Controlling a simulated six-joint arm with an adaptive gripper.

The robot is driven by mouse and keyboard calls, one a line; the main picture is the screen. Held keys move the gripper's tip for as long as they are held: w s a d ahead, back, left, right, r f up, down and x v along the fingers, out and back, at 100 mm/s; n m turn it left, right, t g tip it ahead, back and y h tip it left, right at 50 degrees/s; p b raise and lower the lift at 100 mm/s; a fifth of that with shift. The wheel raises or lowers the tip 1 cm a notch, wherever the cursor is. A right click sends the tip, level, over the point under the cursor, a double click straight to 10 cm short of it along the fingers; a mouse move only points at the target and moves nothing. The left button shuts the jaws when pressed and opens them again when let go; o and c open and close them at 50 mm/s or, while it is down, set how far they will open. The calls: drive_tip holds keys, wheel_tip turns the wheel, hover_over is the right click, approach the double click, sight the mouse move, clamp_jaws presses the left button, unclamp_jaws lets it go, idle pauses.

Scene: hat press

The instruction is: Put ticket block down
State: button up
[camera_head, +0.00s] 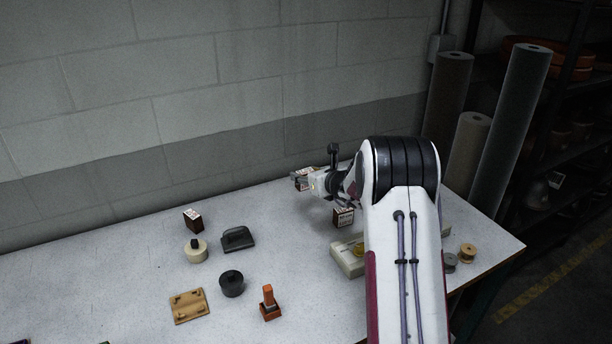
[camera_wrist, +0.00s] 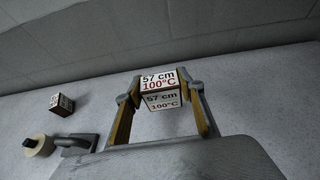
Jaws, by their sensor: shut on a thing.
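The ticket block (camera_wrist: 158,80), a small block with white faces printed "57 cm 100°C", sits between the two fingers of my gripper (camera_wrist: 162,90) in the wrist view. My gripper is shut on it. In the head view the held block (camera_head: 301,177) shows at the end of my gripper (camera_head: 306,183), near the back of the table. Whether its underside touches the table is hidden. Two similar dark blocks with white labels stand on the table: one at the left (camera_head: 193,220) and one close to my arm (camera_head: 343,217).
The grey table (camera_head: 120,270) holds a cream round piece (camera_head: 195,251), a dark-handled iron-like tool (camera_head: 237,239), a black cylinder (camera_head: 231,284), a tan board (camera_head: 188,306), an orange stamp-like piece (camera_head: 269,303) and a pale tray (camera_head: 347,261) partly behind my arm. A block wall stands behind.

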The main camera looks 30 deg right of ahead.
drive_tip(key=w+a+n+y, duration=0.2)
drive_tip(key=w+a, duration=0.2)
drive_tip(key=a, duration=0.6)
drive_tip(key=w+a+n+g+y, duration=0.1)
drive_tip(key=w+a, duration=0.3)
drive_tip(key=a, duration=0.6)
drive_tip(key=shift+r+n+y, duration=0.15)
drive_tip(key=shift+n+y, duration=0.45)
drive_tip(key=shift+y, duration=0.3)
drive_tip(key=shift+d, duration=0.1)
drive_tip(key=shift+f, duration=3.15)
drive_tip(key=shift+f, duration=1.85)
drive_tip(key=shift+f, duration=0.15)
